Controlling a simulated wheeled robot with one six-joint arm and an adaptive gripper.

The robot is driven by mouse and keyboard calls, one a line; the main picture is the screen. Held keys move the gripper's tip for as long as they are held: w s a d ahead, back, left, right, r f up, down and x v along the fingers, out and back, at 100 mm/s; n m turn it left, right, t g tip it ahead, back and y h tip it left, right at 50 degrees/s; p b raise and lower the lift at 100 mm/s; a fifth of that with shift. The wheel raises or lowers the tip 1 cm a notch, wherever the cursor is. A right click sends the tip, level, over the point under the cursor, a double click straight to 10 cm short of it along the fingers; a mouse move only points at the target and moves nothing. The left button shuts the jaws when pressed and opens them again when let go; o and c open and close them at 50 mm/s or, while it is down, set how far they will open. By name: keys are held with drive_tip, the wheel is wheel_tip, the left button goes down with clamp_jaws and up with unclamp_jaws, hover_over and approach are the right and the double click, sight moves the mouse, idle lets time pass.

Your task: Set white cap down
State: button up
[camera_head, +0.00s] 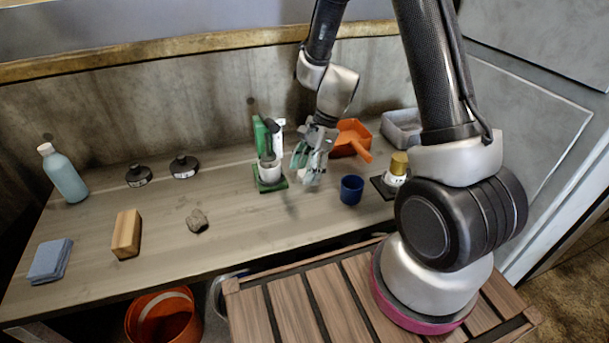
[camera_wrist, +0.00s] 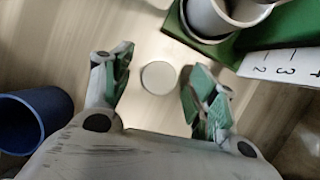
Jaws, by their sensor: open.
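The white cap (camera_wrist: 160,77) is a small round pale disc. In the wrist view it appears to lie flat on the wooden table (camera_head: 90,215), between my fingers, with a clear gap on each side. My gripper (camera_wrist: 161,70) is open and points down over it, with green pads on the fingers. In the head view my gripper (camera_head: 306,172) is over the back middle of the table, between the white cup (camera_head: 269,172) on its green base and the blue cup (camera_head: 351,189). The fingers largely hide the cap there.
An orange scoop (camera_head: 352,138), grey tray (camera_head: 402,130) and gold-topped bottle (camera_head: 398,168) stand to the right. A stone (camera_head: 197,221) and wooden block (camera_head: 126,234) are left; the table between them is clear.

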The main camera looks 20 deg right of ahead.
drive_tip(key=c, duration=0.9)
